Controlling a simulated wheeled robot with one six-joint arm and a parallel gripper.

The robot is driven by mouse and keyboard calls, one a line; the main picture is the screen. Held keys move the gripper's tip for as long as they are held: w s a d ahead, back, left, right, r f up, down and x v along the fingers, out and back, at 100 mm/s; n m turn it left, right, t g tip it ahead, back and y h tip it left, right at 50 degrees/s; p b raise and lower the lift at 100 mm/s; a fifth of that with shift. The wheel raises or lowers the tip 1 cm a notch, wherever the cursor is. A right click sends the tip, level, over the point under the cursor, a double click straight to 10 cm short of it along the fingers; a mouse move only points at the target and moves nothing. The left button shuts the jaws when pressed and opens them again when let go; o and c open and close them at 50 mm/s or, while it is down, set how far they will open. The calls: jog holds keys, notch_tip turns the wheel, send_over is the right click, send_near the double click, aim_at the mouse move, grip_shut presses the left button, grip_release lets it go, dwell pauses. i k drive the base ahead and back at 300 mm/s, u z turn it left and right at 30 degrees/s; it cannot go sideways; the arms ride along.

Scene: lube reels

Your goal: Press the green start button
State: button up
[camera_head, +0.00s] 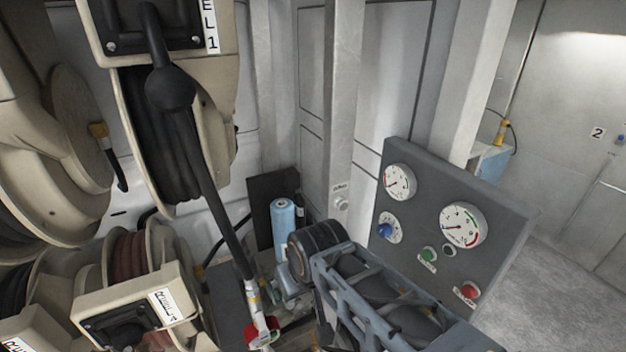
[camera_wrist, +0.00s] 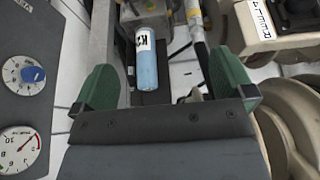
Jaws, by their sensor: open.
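The green start button (camera_head: 428,254) sits on the grey sloping control panel (camera_head: 508,232) in the head view, below and left of the large gauge. A small label lies under it. It does not show in the wrist view. My gripper (camera_wrist: 165,72) is open and empty, with its two green fingers wide apart in the wrist view. The panel also shows at the left edge of the wrist view (camera_wrist: 62,50), off to the side of the fingers. In the head view my arm reaches in front of the panel's lower left, and the fingertips cannot be made out.
The panel also bears a red button (camera_head: 467,291), a blue knob (camera_head: 386,230), a small gauge (camera_head: 399,182) and a large gauge (camera_head: 463,226). A blue cylinder (camera_head: 284,222) stands behind my arm. Several hose reels (camera_head: 190,130) crowd the left. Floor (camera_head: 560,300) is clear at right.

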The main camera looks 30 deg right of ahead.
aim_at(426, 256)
jog(key=z, duration=0.3)
jog(key=k, duration=0.3)
jog(key=z, duration=1.2)
